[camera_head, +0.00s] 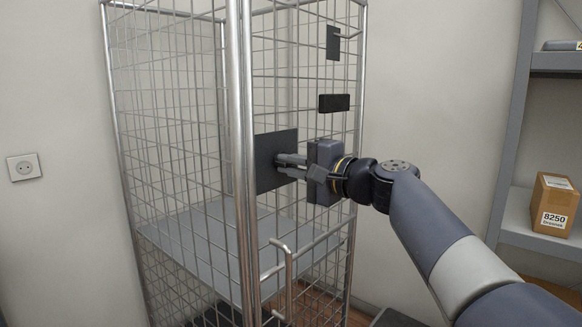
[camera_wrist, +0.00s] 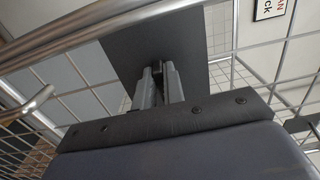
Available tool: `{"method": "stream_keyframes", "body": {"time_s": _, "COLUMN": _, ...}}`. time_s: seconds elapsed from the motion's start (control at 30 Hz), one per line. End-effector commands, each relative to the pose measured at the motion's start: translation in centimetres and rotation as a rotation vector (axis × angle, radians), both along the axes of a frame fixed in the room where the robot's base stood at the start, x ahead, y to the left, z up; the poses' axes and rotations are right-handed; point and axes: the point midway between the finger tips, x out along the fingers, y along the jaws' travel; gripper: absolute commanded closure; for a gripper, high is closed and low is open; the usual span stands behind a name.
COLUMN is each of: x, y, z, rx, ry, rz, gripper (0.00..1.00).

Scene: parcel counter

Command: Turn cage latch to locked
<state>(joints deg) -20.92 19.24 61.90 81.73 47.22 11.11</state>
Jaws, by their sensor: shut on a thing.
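The wire roll cage (camera_head: 239,200) stands upright. A dark square latch plate (camera_head: 264,160) is fixed on its right-hand mesh side, beside the thick corner post. My gripper (camera_head: 278,165) reaches in from the right, with its fingers at the plate. In the wrist view the plate (camera_wrist: 190,40) fills the upper middle, and my gripper (camera_wrist: 157,72) is shut on a small dark piece, the latch handle (camera_wrist: 155,66), in front of it. The fingers hide most of the handle, so I cannot tell its angle.
A small black block (camera_head: 334,103) and a dark tag (camera_head: 333,43) sit on the mesh above my gripper. A bent metal bar (camera_head: 288,274) sticks out below. A grey rack with a cardboard box (camera_head: 554,204) stands at the right. A wall socket (camera_head: 24,167) is at the left.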

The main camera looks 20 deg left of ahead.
Motion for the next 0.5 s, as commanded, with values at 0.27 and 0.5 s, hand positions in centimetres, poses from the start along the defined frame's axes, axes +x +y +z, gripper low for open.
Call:
{"method": "stream_keyframes", "body": {"time_s": 0.27, "x": -0.02, "y": 0.04, "z": -0.08, "rx": -0.002, "ry": 0.000, "rz": 0.001, "gripper": 0.82}}
{"method": "stream_keyframes", "body": {"time_s": 0.5, "x": 0.00, "y": 0.01, "z": -0.05, "rx": -0.001, "ry": 0.000, "rz": 0.001, "gripper": 0.68}}
